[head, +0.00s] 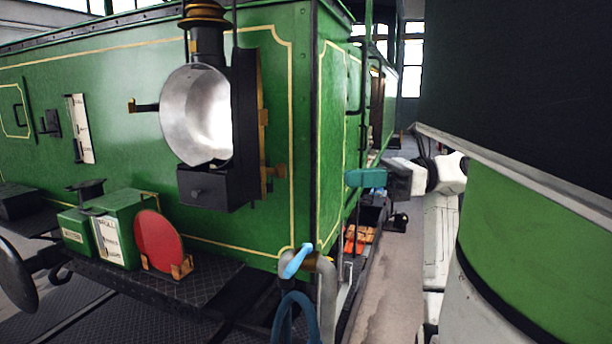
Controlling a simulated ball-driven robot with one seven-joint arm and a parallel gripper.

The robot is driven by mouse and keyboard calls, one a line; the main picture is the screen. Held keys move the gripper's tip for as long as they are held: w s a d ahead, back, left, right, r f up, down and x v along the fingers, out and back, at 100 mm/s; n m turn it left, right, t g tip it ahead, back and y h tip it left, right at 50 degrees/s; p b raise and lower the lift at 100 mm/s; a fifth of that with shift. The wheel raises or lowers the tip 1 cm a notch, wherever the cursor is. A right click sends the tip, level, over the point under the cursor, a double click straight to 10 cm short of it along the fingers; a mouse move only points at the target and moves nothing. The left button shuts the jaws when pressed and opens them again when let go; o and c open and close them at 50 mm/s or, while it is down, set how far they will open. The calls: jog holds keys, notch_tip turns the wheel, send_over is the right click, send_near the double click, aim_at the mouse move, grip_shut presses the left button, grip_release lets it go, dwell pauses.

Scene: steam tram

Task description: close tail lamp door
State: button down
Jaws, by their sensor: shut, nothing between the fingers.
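The tail lamp (197,188) hangs on the end of the green tram, left of the corner. It has a dark body, a brass-topped chimney and a bright round reflector facing out. Its door (245,110) seems to be the dark upright panel at the lamp's right, seen nearly edge-on with brass fittings and standing open. My gripper (352,178), teal, is shut and empty, to the right of the lamp beyond the tram's corner in the picture, apart from the door.
A green box (122,222) and a red disc (159,241) stand on the dark footplate (200,290) below the lamp. A pipe with a light-blue handle (298,261) rises at the tram's corner. Orange items (358,237) lie along the tram's side. Pale floor (390,275) is open beside it.

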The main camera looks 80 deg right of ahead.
jog(key=p+x, duration=0.5)
jog(key=x, duration=0.9)
